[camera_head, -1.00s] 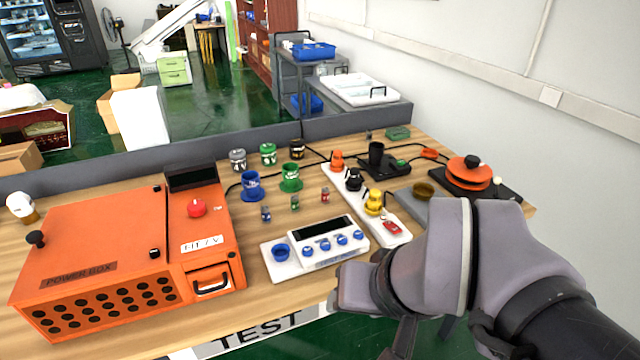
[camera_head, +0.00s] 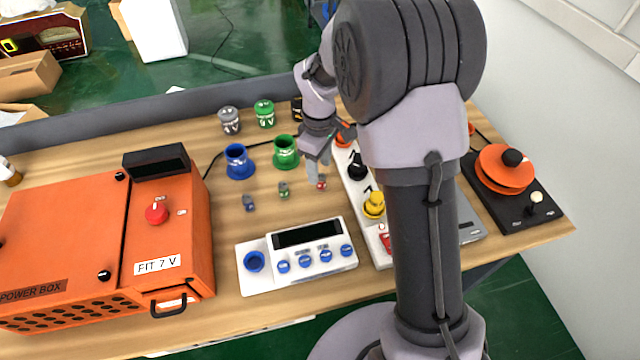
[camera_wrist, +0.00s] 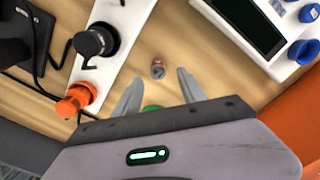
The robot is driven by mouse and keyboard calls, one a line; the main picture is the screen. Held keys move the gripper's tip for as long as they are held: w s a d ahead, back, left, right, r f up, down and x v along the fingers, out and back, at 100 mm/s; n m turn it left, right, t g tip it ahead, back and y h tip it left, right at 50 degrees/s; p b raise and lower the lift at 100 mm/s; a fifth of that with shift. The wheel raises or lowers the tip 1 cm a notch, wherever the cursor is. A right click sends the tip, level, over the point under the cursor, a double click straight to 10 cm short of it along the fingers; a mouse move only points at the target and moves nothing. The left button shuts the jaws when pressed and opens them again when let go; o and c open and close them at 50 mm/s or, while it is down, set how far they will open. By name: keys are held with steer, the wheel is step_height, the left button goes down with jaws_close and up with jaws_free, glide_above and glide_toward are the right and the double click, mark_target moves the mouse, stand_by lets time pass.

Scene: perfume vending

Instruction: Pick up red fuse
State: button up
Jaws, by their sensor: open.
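The small red fuse (camera_head: 321,184) stands on the wooden table, left of a long white strip. In the wrist view the red fuse (camera_wrist: 158,69) shows as a small round top with a reddish side. My gripper (camera_wrist: 160,80) is open, with one grey finger on each side and slightly short of the fuse, which lies between and just beyond the fingertips in the picture. In the head view my gripper (camera_head: 318,168) points down at the fuse and partly covers it. Contact cannot be told. A blue fuse (camera_head: 249,203) and a green fuse (camera_head: 283,190) stand to the left.
A blue cup (camera_head: 240,163) and a green cup (camera_head: 286,153) stand behind the fuses. The white button panel (camera_head: 313,262) lies in front. The white strip (camera_wrist: 120,20) carries a black knob (camera_wrist: 96,41) close by. An orange power box (camera_head: 60,235) stands left.

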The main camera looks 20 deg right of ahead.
mark_target(320, 176)
step_height(320, 176, down, 6)
steer(key=b, duration=0.3)
steer(key=shift+w+d+f, duration=0.1)
steer(key=shift+d, duration=0.05)
jaws_close()
